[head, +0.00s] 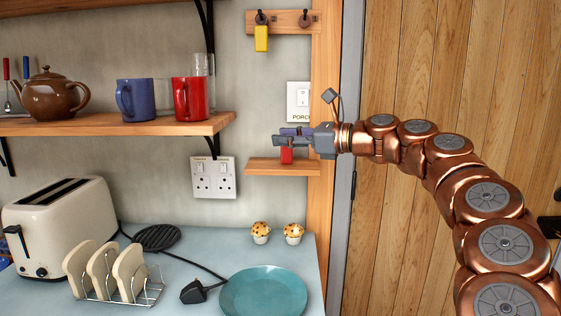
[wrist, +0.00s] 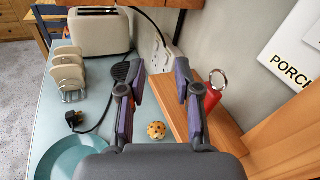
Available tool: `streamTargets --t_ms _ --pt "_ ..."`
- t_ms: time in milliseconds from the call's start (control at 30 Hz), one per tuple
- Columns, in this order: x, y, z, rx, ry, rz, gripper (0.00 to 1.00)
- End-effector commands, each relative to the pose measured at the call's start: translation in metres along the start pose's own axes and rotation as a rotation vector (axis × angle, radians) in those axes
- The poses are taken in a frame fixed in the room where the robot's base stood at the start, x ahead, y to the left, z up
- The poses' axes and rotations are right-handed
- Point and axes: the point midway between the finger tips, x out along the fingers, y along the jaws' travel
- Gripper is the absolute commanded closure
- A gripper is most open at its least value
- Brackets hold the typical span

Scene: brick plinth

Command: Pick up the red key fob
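The red key fob (head: 287,155) is at the small wooden shelf (head: 262,168), below my gripper's fingers in the head view. In the wrist view the fob (wrist: 212,98) appears upright near the wall, with a metal ring at its top. My gripper (head: 283,139) is open and empty, reaching in from the right above the shelf. In the wrist view the two fingers (wrist: 158,92) are wide apart, and the fob lies just right of the right finger, outside the gap. The fingers partly cover the fob's top in the head view.
A yellow fob (head: 261,40) hangs from a hook rail above. A light switch (head: 298,101) is on the wall just above my gripper. A long shelf (head: 130,124) with mugs is to the left. Below are muffins (head: 260,232), a teal plate (head: 264,293) and a toaster (head: 62,225).

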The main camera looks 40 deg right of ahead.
Motion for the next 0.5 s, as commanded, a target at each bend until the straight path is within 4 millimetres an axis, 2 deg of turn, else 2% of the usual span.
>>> streamTargets --t_ms 33,100,200,300,500 --pt "-0.012 -0.018 -0.012 0.062 -0.02 -0.041 0.67" --pt "-0.027 -0.037 -0.019 0.128 -0.043 -0.085 0.67" --pt "-0.038 -0.051 -0.026 0.187 -0.062 -0.118 0.67" --pt "-0.037 -0.057 -0.028 0.207 -0.068 -0.129 0.67" --pt "-0.019 -0.059 -0.027 0.207 -0.067 -0.128 0.67"
